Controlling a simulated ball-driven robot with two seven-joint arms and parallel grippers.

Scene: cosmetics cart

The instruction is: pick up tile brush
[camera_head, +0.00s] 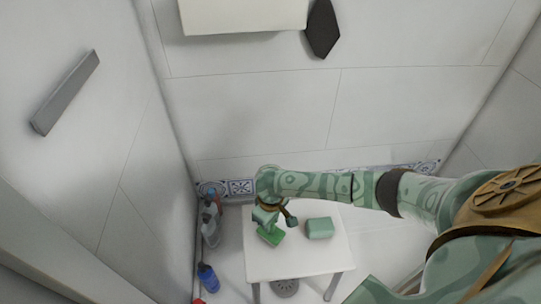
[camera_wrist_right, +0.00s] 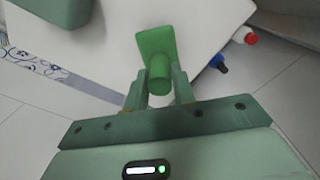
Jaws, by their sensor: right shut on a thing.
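The tile brush (camera_wrist_right: 155,45) is bright green, with a flat head and a round handle. In the right wrist view its handle sits between the two fingers of my right gripper (camera_wrist_right: 158,88), which is shut on it. In the head view the brush's green head (camera_head: 271,237) shows below my right gripper (camera_head: 268,222), over the left part of the white table (camera_head: 290,262). I cannot tell whether the brush touches the tabletop. My left gripper is not in view.
A pale green block (camera_head: 319,228) lies on the table right of the brush. Several bottles, including a blue one (camera_head: 207,277) and a grey one (camera_head: 210,230), stand on the floor left of the table. Tiled walls enclose the space. The front tabletop is clear.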

